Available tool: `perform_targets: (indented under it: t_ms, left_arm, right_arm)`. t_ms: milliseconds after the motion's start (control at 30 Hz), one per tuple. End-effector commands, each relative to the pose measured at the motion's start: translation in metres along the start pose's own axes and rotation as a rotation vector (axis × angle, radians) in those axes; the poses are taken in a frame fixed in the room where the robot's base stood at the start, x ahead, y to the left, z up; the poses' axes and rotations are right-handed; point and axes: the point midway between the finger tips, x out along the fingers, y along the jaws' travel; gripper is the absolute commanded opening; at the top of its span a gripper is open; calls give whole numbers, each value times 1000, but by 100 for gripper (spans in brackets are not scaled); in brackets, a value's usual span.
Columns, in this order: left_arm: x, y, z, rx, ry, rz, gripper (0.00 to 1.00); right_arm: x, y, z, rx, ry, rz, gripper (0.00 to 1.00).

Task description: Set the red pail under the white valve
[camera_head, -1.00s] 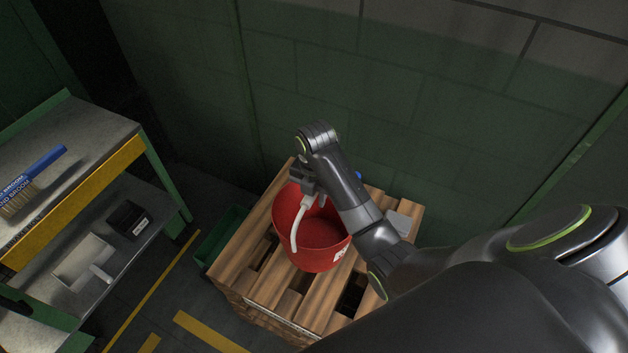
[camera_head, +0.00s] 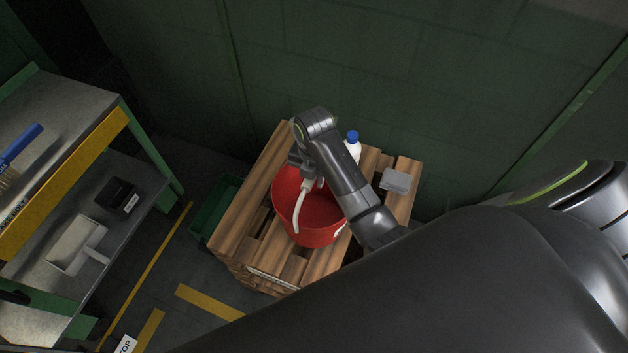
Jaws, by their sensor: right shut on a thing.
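The red pail (camera_head: 318,212) is upright over the stacked wooden pallets (camera_head: 246,208). Whether it rests on the slats or hangs just above them I cannot tell. Its white handle (camera_head: 300,208) stands up on the near left side of the opening. My right gripper (camera_head: 308,178) is at the top of this handle, over the pail's mouth, and is shut on it; my forearm hides part of the pail's right rim. My left gripper is not in view. I see no white valve.
A white bottle with a blue cap (camera_head: 353,145) and a grey box (camera_head: 395,181) are on the pallets behind the pail. A green bin (camera_head: 216,207) is on the floor left of the pallets. A shelf bench (camera_head: 75,150) with a brush and dustpan stands left. A green wall closes the back.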

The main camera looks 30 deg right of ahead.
Motion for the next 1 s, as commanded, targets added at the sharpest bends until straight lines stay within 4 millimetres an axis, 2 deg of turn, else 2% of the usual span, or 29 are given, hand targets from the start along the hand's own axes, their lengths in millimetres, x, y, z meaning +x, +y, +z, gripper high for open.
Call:
perform_targets:
  t_ms: [133, 500, 533, 700, 1000]
  left_arm:
    - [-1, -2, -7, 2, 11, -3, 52]
    - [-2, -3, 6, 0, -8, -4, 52]
    - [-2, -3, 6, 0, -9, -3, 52]
    - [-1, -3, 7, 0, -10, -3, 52]
    - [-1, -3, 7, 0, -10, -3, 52]
  right_arm:
    - [15, 0, 0, 0, -1, 1, 0]
    - [19, 0, 0, 0, -1, 1, 0]
    - [20, 0, 0, 0, 0, 0, 24]
    - [20, 0, 0, 0, -1, 0, 44]
    - [18, 0, 0, 0, -1, 1, 44]
